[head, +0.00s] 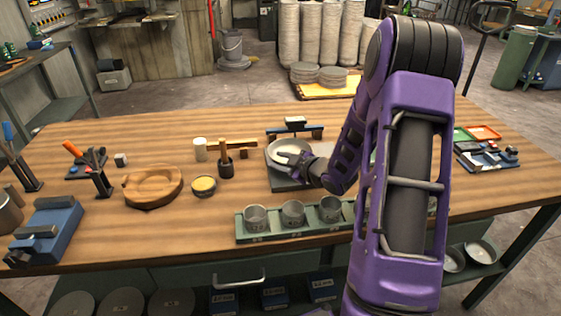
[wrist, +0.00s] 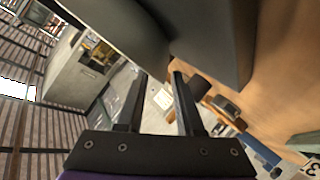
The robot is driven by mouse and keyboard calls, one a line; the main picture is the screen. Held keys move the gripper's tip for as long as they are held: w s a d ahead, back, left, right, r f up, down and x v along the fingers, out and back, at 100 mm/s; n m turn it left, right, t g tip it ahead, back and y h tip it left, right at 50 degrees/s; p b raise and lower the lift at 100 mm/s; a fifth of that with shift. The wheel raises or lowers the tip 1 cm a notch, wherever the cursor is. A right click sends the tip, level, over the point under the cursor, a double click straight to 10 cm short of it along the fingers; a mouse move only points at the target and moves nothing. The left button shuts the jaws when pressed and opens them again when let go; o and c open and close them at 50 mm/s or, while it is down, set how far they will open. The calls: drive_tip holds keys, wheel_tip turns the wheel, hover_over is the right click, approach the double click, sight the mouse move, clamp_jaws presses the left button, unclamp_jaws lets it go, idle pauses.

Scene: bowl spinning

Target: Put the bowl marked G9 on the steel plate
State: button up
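A pale, shallow round dish (head: 279,158) sits on a dark square base (head: 285,184) in the middle of the bench; I cannot tell whether it is the steel plate or a bowl resting on one. My gripper (head: 290,160) is at this dish in the head view, overlapping its right side. In the wrist view my gripper (wrist: 160,75) has its two fingers apart, with only background between them. Several grey metal bowls, such as this one (head: 255,217), stand in a green rack (head: 300,235) at the front. Their markings are too small to read, so I cannot pick out G9.
A round wooden form (head: 152,187), a small yellow-topped tin (head: 204,187) and a mallet in a dark holder (head: 225,165) stand left of the base. A blue vise-like tool (head: 50,230) is at front left. My arm hides the rack's right part. Trays (head: 484,133) lie at right.

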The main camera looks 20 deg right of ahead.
drive_tip(key=v, duration=1.2)
drive_tip(key=shift+f, duration=0.1)
